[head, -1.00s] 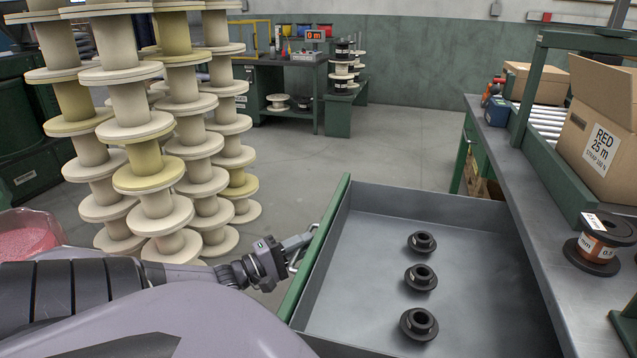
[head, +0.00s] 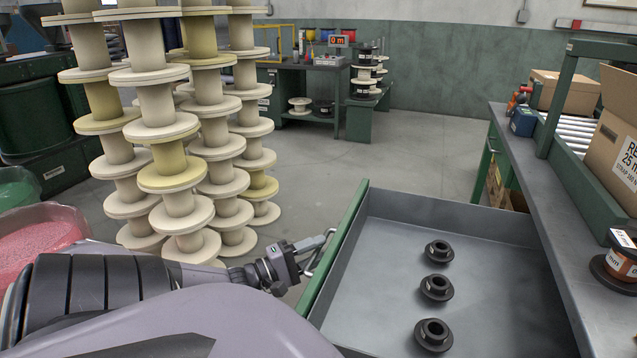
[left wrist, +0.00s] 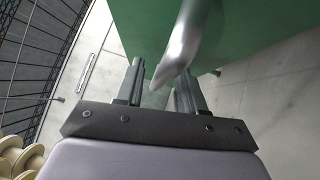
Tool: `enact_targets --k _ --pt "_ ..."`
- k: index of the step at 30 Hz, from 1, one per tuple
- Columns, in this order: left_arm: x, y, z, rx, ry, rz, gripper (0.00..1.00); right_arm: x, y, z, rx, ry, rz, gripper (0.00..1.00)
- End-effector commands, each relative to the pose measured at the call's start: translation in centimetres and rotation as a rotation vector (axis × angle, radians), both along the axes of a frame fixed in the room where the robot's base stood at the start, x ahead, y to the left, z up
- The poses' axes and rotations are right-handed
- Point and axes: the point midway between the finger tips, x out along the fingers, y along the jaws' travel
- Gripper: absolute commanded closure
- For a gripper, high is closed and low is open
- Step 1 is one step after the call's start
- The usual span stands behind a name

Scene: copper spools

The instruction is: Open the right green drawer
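The right green drawer (head: 455,225) stands pulled far out from the bench in the head view, with its green front (head: 335,250) facing left. Several black spools lie inside; three show plainly, one of them here (head: 436,288). My left gripper (head: 309,246) is at the drawer's silver handle (head: 321,254). In the left wrist view the handle (left wrist: 181,45) passes between the two fingers of the gripper (left wrist: 160,88), which look closed around it. The green drawer front (left wrist: 245,25) is just beyond. My right gripper is not in view.
Tall stacks of cream spools (head: 175,178) stand close behind my left arm. A pink bin (head: 40,240) is at far left. The bench (head: 575,230) on the right carries a cardboard box (head: 615,150) and a copper spool (head: 620,265). Open floor (head: 420,150) lies behind the drawer.

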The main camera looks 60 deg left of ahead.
Motion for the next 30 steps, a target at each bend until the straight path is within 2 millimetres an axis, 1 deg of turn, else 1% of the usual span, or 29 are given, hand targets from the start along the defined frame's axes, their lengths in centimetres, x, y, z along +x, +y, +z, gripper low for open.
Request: enact_targets --k 3,9,13,17,30 --pt "-1.7 0.2 -0.2 0.001 0.006 0.001 0.61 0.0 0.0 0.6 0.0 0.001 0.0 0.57" --pt "-4.6 0.6 -0.6 -0.001 0.005 0.002 0.61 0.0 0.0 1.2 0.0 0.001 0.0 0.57" --pt "-5.9 0.8 -0.8 -0.001 0.004 0.001 0.61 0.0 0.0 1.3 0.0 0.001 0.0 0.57" --pt "-6.3 0.8 -0.8 0.0 0.002 0.001 0.61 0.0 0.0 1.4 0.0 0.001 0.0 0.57" --pt "-6.3 0.8 -0.9 0.0 0.002 0.001 0.61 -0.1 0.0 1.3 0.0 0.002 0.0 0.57"
